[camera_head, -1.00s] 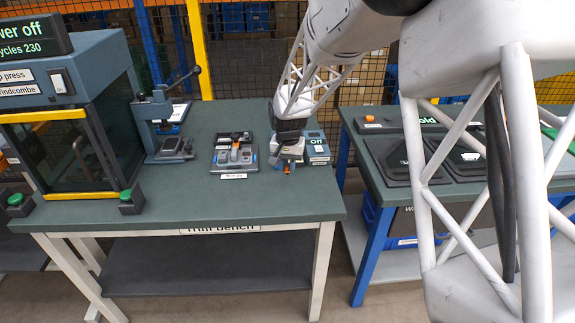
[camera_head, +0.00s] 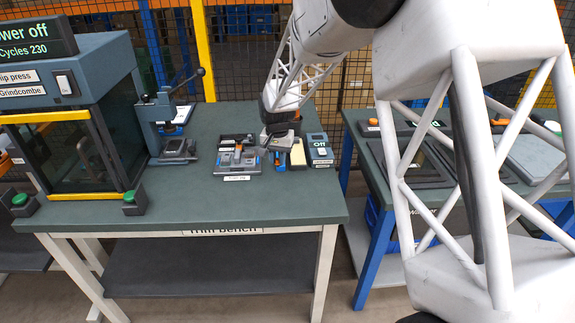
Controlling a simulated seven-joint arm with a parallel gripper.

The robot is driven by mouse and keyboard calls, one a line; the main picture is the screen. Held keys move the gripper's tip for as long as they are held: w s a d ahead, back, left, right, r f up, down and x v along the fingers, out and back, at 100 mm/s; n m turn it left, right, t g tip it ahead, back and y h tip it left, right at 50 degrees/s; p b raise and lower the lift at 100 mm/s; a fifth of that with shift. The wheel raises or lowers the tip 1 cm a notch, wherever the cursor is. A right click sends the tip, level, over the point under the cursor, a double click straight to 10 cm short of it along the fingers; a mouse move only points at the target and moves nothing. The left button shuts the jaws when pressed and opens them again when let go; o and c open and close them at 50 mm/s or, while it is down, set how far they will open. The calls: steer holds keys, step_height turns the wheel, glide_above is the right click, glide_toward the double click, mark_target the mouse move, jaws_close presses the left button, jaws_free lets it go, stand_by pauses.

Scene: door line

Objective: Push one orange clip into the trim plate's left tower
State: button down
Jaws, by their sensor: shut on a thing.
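The trim plate (camera_head: 237,162) is a grey and black piece in a fixture on the green-topped trim bench, right of its middle. A small orange piece shows on it, but its towers are too small to tell apart. My gripper (camera_head: 277,146) is low over the bench, just right of the fixture. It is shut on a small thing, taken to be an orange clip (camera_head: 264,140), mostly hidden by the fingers. I cannot tell whether the clip touches the plate.
A grey box marked Off (camera_head: 319,148) stands right of my gripper, beside a dark tray with a pale yellow block (camera_head: 298,153). A lever press (camera_head: 172,140) stands to the left.

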steer(key=w+a+r, duration=0.1)
steer(key=w+a, duration=0.5)
steer(key=a, duration=0.3)
steer(key=w+a+r, duration=0.2)
steer(key=w+a, duration=0.5)
steer(key=a, duration=0.2)
steer(key=shift+a, duration=0.3)
steer(key=shift+f, duration=2.75)
steer(key=shift+f, duration=1.4)
stand_by(0.4)
steer(key=c, duration=0.9)
jaws_free()
steer(key=shift+c, duration=0.2)
steer(key=shift+r, duration=0.15)
